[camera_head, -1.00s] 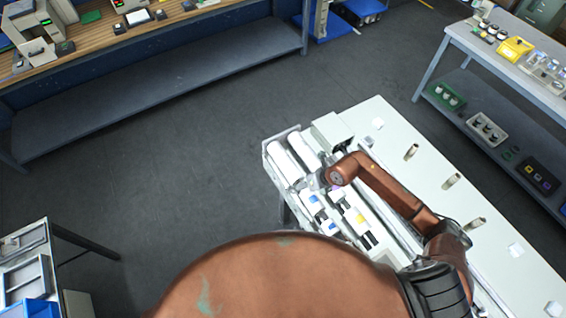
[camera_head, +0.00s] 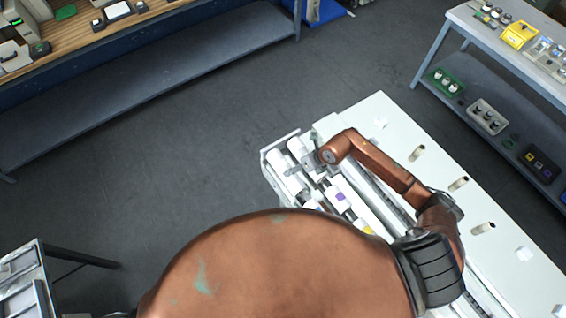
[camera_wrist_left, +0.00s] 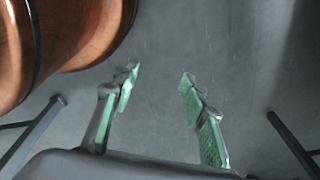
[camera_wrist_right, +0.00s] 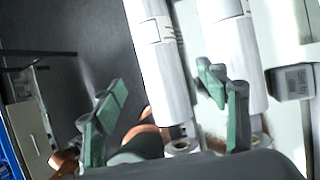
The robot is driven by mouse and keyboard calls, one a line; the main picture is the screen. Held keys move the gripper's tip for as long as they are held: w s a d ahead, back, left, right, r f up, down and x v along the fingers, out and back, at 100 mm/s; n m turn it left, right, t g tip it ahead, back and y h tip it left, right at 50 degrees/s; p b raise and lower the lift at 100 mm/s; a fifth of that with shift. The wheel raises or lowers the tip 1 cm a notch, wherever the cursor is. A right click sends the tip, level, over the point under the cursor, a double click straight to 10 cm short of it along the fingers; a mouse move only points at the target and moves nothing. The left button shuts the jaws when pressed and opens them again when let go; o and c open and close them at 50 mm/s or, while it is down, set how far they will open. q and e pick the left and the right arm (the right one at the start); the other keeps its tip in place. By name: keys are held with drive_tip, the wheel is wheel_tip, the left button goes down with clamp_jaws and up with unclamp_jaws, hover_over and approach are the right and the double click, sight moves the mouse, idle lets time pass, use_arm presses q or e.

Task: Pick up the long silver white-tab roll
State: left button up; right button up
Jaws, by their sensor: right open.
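Two long silver-white rolls lie side by side at the machine's far left end. In the right wrist view, the left one (camera_wrist_right: 160,70) has a printed white label and the right one (camera_wrist_right: 232,50) lies parallel to it. I cannot tell for sure which has the white tab. My right gripper (camera_wrist_right: 163,82) is open above them, its fingers on either side of the left roll's near end, not shut on it. In the head view, the right gripper (camera_head: 302,162) partly hides the rolls. My left gripper (camera_wrist_left: 160,90) is open and empty over bare floor in the left wrist view.
Shorter rolls with coloured tabs, one purple (camera_head: 341,196), lie nearer on the machine. A shelved table (camera_head: 470,70) stands at right and a workbench (camera_head: 150,75) at upper left. Grey floor between is clear.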

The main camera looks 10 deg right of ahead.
drive_tip(key=shift+w+f, duration=0.15)
drive_tip(key=shift+w, duration=0.05)
drive_tip(key=shift+w+a+f, duration=0.15)
drive_tip(key=shift+w+f, duration=0.05)
drive_tip(key=shift+f, duration=0.1)
drive_tip(key=shift+p+x, duration=0.3)
drive_tip(key=shift+x, duration=0.55)
drive_tip(key=p+x, duration=0.1)
drive_tip(key=x, duration=0.3)
drive_tip(key=shift+w+a, duration=0.2)
drive_tip(key=shift+a, duration=0.1)
drive_tip(key=shift+f, duration=0.4)
clamp_jaws()
use_arm(q)
drive_tip(key=shift+s+r, duration=0.35)
drive_tip(key=shift+r, duration=0.45)
use_arm(e)
drive_tip(key=shift+w, duration=0.15)
